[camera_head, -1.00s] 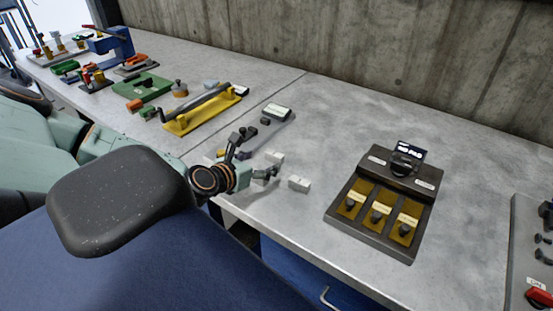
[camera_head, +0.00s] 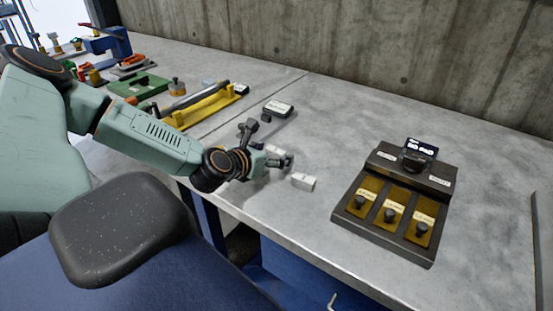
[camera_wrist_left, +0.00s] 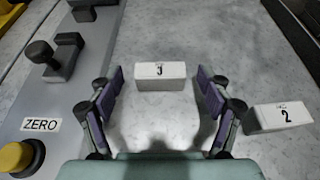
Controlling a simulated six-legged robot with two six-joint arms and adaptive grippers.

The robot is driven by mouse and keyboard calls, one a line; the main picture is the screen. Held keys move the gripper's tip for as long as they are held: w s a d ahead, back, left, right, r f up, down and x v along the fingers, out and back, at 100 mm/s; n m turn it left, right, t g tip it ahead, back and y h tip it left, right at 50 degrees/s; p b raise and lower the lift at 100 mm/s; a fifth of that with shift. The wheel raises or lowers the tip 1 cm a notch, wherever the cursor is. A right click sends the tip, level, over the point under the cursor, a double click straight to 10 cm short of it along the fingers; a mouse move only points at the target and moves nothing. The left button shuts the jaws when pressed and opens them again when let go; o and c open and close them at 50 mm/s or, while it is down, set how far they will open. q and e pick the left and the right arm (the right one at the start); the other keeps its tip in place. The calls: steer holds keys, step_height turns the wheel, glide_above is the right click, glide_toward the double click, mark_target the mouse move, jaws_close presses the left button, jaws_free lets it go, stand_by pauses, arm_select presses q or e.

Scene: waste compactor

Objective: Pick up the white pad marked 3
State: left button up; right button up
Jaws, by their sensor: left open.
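The white pad marked 3 (camera_wrist_left: 160,76) lies flat on the grey bench. In the left wrist view it sits between and just beyond the tips of my left gripper (camera_wrist_left: 159,88). The two purple-faced fingers stand apart, one towards each side of the pad, with nothing held. In the head view my left gripper (camera_head: 270,160) is low over the bench and partly hides this pad (camera_head: 276,149). A second white block, marked 2 (camera_wrist_left: 280,117), lies to the right of the right finger; it also shows in the head view (camera_head: 303,182). My right gripper is out of view.
A grey plate with knobs and a ZERO label (camera_wrist_left: 41,125) lies close to the left of my left finger. A dark box with yellow panels (camera_head: 397,204) stands to the right. A yellow fixture (camera_head: 206,106) stands behind. The bench between the blocks and dark box is clear.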

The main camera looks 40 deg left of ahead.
arm_select(q)
steer(key=shift+s+d+r, duration=0.15)
steer(key=shift+s+r, duration=0.1)
steer(key=shift+r, duration=0.05)
steer(key=shift+c, duration=0.6)
steer(key=shift+w+f, duration=0.2)
steer(key=c, duration=0.4)
steer(key=shift+s+r, duration=0.15)
steer(key=shift+r, duration=0.05)
steer(key=c, duration=0.5)
steer(key=shift+c, duration=1.1)
steer(key=shift+f, duration=0.15)
